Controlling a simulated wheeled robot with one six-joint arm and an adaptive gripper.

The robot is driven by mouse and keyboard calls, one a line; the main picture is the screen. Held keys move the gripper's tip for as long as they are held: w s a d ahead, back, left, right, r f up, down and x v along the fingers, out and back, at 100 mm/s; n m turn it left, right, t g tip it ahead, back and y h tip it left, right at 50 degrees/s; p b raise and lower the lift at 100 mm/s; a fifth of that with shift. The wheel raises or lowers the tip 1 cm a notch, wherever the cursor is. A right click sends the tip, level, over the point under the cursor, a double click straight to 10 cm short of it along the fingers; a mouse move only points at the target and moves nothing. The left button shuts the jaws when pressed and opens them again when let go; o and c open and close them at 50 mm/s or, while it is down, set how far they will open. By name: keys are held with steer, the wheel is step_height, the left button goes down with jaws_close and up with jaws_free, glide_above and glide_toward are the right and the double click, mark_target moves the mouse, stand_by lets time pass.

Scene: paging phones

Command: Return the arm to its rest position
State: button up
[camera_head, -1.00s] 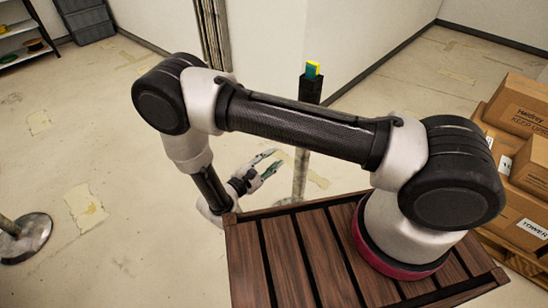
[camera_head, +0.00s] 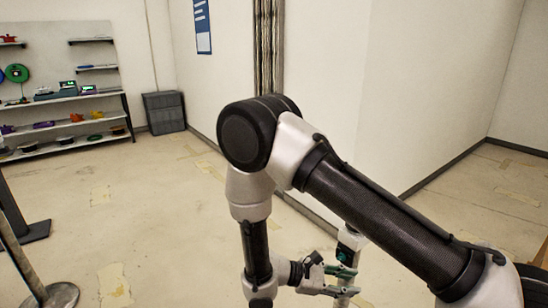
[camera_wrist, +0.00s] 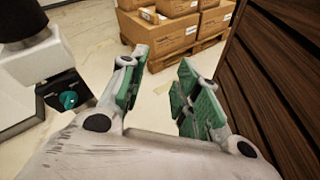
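My arm (camera_head: 370,213) reaches from the lower right up to a raised elbow (camera_head: 250,133), then bends straight down. My gripper (camera_head: 338,281) hangs at the bottom of the head view and points right. It also shows in the wrist view (camera_wrist: 160,92). Its green-padded fingers are apart, with nothing between them. A white post-like piece with a dark and teal part (camera_head: 347,247) shows just behind the gripper in the head view; I cannot tell whether they touch.
Stacked cardboard boxes (camera_wrist: 165,33) stand on a pallet ahead of the fingers. Dark wooden slats (camera_wrist: 262,85) are close on the right in the wrist view. Shelves (camera_head: 65,142) and a grey crate (camera_head: 164,112) stand far left. A metal post base (camera_head: 62,295) is lower left. Floor between is clear.

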steer(key=s+d+r+m+t+y, duration=0.1)
steer(key=s+d+r+m+y, duration=0.2)
steer(key=r, duration=0.8)
steer(key=s+d+r+m+t+y, duration=0.1)
steer(key=s+d+r+m+y, duration=0.3)
steer(key=r, duration=0.8)
steer(key=s+d+r+m+t+y, duration=0.1)
steer(key=s+d+r+m+y, duration=0.3)
steer(key=d+r+m+y, duration=0.3)
steer(key=d+r, duration=0.3)
steer(key=r, duration=0.1)
steer(key=shift+r+m+t+y, duration=0.3)
steer(key=shift+r+t, duration=0.05)
steer(key=shift+t, duration=0.05)
steer(key=shift+s+d, duration=0.1)
